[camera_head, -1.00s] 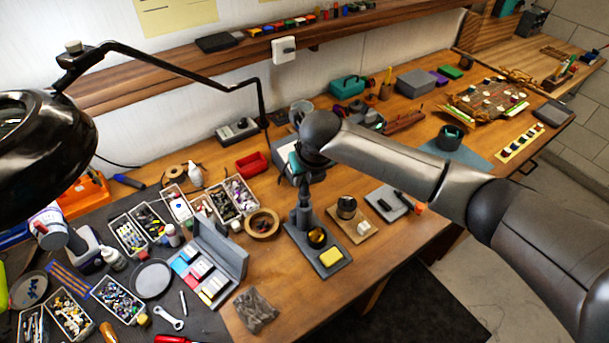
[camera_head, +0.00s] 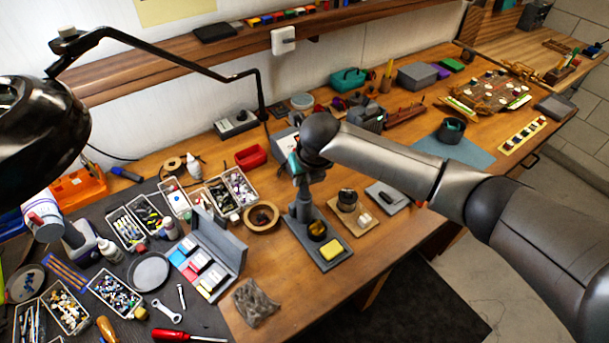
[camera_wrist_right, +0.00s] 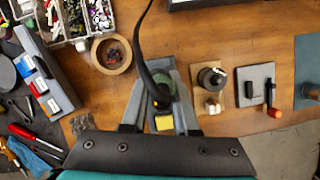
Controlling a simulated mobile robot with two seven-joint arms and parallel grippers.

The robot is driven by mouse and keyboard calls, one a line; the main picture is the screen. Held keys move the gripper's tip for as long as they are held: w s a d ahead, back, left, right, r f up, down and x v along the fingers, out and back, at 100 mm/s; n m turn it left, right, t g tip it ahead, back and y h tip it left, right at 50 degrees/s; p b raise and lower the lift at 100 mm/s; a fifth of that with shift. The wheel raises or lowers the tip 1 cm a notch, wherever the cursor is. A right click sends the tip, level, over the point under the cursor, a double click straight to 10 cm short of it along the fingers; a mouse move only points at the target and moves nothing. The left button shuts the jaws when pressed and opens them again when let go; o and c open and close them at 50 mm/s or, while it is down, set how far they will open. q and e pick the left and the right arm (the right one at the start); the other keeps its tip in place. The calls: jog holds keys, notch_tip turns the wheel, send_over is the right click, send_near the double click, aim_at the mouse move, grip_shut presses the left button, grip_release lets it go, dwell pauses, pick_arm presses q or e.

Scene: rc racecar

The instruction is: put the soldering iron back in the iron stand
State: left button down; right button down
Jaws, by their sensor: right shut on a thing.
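The iron stand (camera_head: 334,262) is a grey base with a yellow sponge, a dark cup and a grey upright holder (camera_head: 301,208). It stands near the front of the wooden bench. My right gripper (camera_head: 299,181) is directly above the holder, pointing down. In the right wrist view my right gripper (camera_wrist_right: 158,118) is shut on the soldering iron (camera_wrist_right: 160,90), a dark handle with a black cord running up the picture. The iron's tip is hidden, and I cannot tell how far it is inside the holder. My left gripper is not in view.
A round wooden bowl (camera_head: 261,217) and an open grey case (camera_head: 222,243) stand left of the stand. A wooden tray with a jar (camera_head: 347,200) and a grey plate (camera_head: 387,197) lie to its right. A black lamp (camera_head: 40,135) hangs at the left.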

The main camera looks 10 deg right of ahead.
jog(key=c, duration=0.6)
grip_release()
jog(key=shift+o, duration=0.3)
jog(key=o, duration=0.3)
jog(key=shift+o, duration=0.2)
jog(key=p+v, duration=0.3)
jog(key=p, duration=0.1)
jog(key=shift+w, duration=0.1)
jog(key=shift+w+p+v, duration=0.2)
jog(key=shift+p+v, duration=0.15)
jog(key=shift+v, duration=2.6)
